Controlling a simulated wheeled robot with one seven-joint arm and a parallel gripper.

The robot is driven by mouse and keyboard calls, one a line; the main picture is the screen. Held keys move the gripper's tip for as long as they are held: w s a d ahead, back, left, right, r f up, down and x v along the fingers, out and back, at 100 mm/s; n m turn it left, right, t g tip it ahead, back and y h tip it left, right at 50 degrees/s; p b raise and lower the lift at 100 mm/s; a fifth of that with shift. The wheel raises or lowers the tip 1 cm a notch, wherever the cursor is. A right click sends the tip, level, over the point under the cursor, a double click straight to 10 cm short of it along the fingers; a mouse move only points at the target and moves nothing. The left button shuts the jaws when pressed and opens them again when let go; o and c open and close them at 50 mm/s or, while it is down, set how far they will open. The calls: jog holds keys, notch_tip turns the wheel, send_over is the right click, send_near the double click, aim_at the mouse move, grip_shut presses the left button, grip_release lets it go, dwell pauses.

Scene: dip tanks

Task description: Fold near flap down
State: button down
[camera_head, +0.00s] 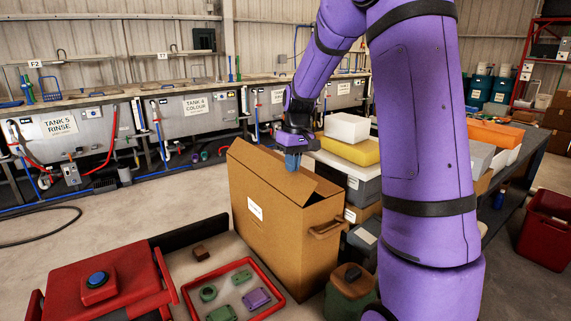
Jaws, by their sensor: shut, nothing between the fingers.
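A tall brown cardboard box (285,245) stands in the middle of the camera_head view, with a white label on its left-facing side and a handle on its right end. A flap (262,172) slopes across its top, its left corner raised. I cannot tell for sure whether this is the near flap. My gripper (292,163) points down over the top of the box, shut, with nothing between its blue fingers. The fingertips look at or just above the flap's upper edge; contact cannot be made out. The inside of the box is hidden.
A red-rimmed tray (180,292) with small green and purple parts lies in front of the box, beside a red case (105,278). A dark green container (350,290) stands close at the right. Stacked boxes and a yellow block (350,149) crowd behind. Tanks line the wall.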

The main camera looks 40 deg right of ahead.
jog(key=d+f+y, duration=0.1)
jog(key=y, duration=0.1)
jog(key=d+f+y, duration=0.1)
jog(key=y, duration=0.2)
jog(key=d+f+y, duration=0.2)
jog(key=shift+f+y, duration=0.1)
jog(key=shift+y, duration=0.3)
jog(key=shift+d+f+y, duration=0.15)
jog(key=shift+f+y, duration=0.35)
jog(key=shift+y, duration=0.3)
jog(key=shift+f, duration=0.1)
jog(key=shift+s+a+f, duration=0.15)
jog(key=shift+a+f, duration=0.25)
jog(key=shift+a, duration=0.4)
jog(key=d+r, duration=0.8)
jog(key=r, duration=0.3)
jog(key=shift+d, duration=0.15)
